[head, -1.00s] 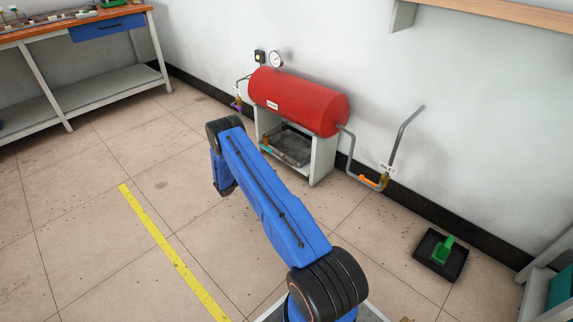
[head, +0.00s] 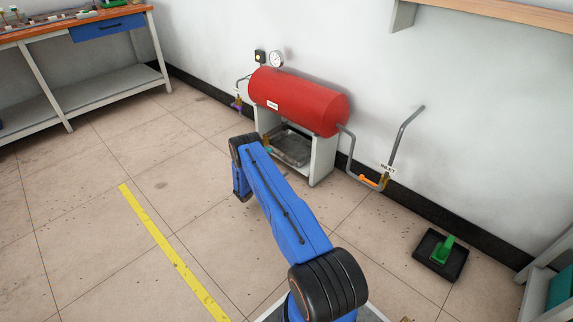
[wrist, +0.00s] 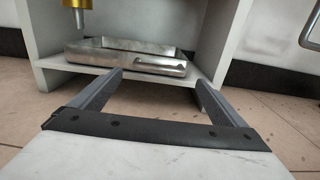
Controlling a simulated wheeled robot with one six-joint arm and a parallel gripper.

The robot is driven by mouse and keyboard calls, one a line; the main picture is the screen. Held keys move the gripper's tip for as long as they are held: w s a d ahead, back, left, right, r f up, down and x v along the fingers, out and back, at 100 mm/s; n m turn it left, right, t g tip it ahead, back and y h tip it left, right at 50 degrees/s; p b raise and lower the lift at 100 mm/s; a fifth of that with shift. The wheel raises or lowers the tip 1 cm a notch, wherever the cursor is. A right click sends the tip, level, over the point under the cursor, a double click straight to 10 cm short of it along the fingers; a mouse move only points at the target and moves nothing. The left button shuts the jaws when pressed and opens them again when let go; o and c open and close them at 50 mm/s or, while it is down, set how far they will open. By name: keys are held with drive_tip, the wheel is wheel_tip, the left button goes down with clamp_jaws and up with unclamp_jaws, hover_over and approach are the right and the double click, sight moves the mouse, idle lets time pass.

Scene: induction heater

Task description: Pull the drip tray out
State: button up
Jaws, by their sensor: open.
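The drip tray (wrist: 108,57) is a shallow, rectangular metal pan. It sits on the low shelf of the white stand; in the head view it shows (head: 291,147) beneath the red tank (head: 297,101). Nothing is between the fingers. I cannot tell whether the left fingertip touches the tray. In the head view my arm hides the gripper.
The stand's side panels (wrist: 212,40) flank the tray. A brass fitting (wrist: 76,4) hangs above its left part. Pipes with an orange-handled valve (head: 369,181) stand right of the tank. The floor in front is clear.

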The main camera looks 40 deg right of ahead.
sight(287, 163)
drive_tip(key=d, duration=0.9)
drive_tip(key=shift+w, duration=0.35)
